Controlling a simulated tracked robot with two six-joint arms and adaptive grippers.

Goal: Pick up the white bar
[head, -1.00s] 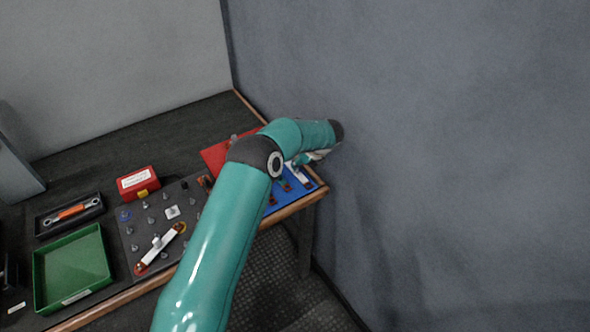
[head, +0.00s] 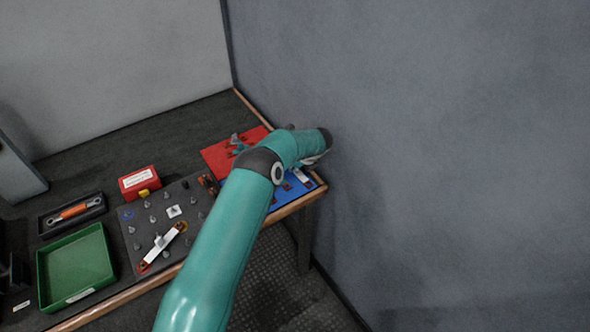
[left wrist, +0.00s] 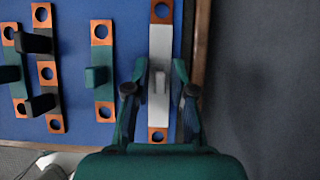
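The white bar (left wrist: 160,48) has copper ends with holes and a pale upright handle. It lies on the blue mat (left wrist: 75,100), near that mat's right edge. In the head view part of the white bar (head: 300,175) shows just below my left forearm. My left gripper (left wrist: 159,75) is open, with one finger on each side of the bar and gaps between. Whether the fingertips are level with the handle I cannot tell. In the head view my left gripper (head: 314,159) is mostly hidden by the arm. My right gripper is not in view.
Other bars with teal (left wrist: 98,77) and black handles lie left on the blue mat. A red mat (head: 215,158), a dark studded plate (head: 128,222) carrying another whitish bar (head: 163,246), a red box (head: 138,182) and a green tray (head: 76,270) share the table. A wall stands close right.

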